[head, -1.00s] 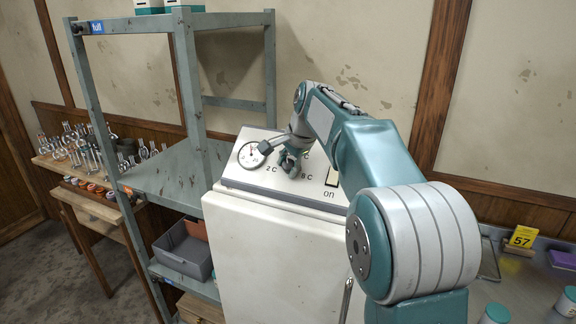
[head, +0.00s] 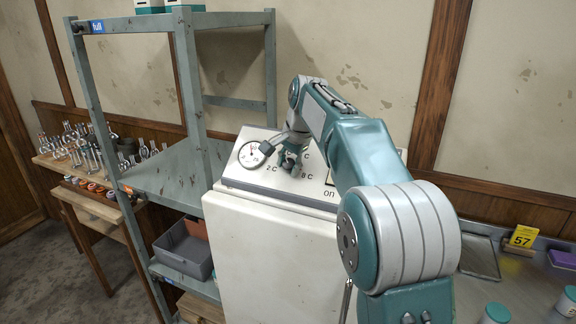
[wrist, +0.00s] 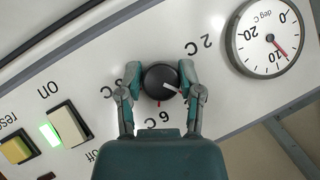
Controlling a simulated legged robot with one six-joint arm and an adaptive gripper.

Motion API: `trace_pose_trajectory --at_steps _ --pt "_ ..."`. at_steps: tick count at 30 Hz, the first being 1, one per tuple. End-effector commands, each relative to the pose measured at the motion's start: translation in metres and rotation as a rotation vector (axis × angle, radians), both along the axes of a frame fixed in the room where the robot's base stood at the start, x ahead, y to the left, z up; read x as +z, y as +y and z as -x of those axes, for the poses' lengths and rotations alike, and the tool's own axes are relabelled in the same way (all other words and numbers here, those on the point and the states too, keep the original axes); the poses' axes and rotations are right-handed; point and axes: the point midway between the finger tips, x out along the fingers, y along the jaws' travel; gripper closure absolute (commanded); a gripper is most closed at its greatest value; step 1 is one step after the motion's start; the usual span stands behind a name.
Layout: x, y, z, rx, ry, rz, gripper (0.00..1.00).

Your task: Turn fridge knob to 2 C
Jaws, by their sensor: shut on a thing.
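The fridge knob (wrist: 160,81) is round and black with a white pointer line. In the wrist view, which shows the panel upside down, the line points right and slightly down, between the 2 C mark (wrist: 199,47) and the 6 C mark (wrist: 157,120). A small red mark shows at the knob's lower edge, by 6 C. My gripper (wrist: 160,82) is shut on the knob, one finger on each side. In the head view my gripper (head: 291,160) is over the sloped fridge panel (head: 240,180) and hides the knob.
A round temperature dial (wrist: 268,37) sits beside the knob; its red needle is near 10. A green-lit on/off switch (wrist: 68,125) and a yellow reset button (wrist: 16,150) are on the other side. A metal shelf (head: 160,180) stands left of the fridge.

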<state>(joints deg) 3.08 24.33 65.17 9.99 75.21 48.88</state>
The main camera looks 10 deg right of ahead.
Motion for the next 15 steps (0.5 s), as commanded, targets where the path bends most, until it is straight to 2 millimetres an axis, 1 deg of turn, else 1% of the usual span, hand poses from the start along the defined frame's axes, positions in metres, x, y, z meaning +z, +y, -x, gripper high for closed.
trace_pose_trajectory --at_steps 2,15 --pt "0.0007 0.0008 -0.0028 0.05 0.016 0.034 1.0" --pt "0.001 0.0014 -0.0032 0.368 0.17 0.248 1.0"
